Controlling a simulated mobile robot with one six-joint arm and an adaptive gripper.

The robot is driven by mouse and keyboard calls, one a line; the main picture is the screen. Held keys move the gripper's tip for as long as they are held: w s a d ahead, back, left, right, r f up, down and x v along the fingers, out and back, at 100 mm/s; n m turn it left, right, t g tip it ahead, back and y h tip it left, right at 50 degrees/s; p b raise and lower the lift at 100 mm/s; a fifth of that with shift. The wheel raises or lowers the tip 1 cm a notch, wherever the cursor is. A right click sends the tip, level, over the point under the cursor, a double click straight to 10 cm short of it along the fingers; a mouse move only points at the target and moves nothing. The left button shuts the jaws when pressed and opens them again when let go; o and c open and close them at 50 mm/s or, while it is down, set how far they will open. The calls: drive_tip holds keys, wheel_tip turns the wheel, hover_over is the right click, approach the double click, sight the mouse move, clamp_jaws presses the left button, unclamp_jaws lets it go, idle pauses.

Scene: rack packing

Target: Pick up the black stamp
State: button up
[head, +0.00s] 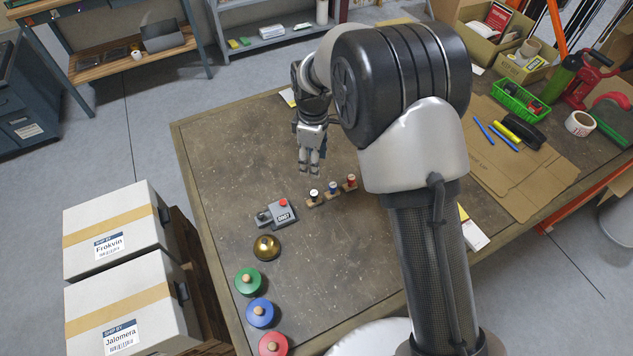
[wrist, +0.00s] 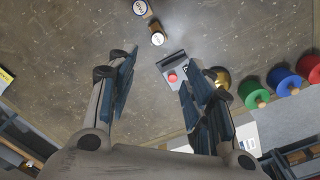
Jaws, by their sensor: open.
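The black stamp (head: 314,195) stands upright on the table, at the left end of a short row with a blue stamp (head: 333,188) and a red stamp (head: 350,182). My gripper (head: 309,172) is above the table, beyond the row in the head view. It is open and empty, pointing down. In the wrist view, what looks like the black stamp (wrist: 157,39) is ahead of the open fingertips (wrist: 158,76), apart from them. What looks like the blue stamp (wrist: 140,8) is partly cut off at the top edge. The red stamp is outside the wrist view.
A grey device with a red button (head: 280,213) lies left of the stamps, with a brass bell (head: 266,247) beside it. Green (head: 249,281), blue (head: 260,312) and red (head: 272,344) knobbed discs line the left edge. Cardboard (head: 495,150) covers the right side.

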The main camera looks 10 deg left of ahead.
drive_tip(key=b, duration=0.3)
hover_over(314, 193)
drive_tip(key=f, duration=1.1)
drive_tip(key=shift+s+f, duration=0.2)
drive_tip(key=shift+w+f+b, duration=0.15)
drive_tip(key=shift+f+b, duration=0.25)
drive_tip(key=shift+f, duration=1.15)
drive_tip(key=shift+w+f+b, duration=0.1)
drive_tip(key=shift+f+b, duration=0.25)
drive_tip(key=shift+f, duration=1.15)
clamp_jaws()
drive_tip(key=shift+r, duration=0.1)
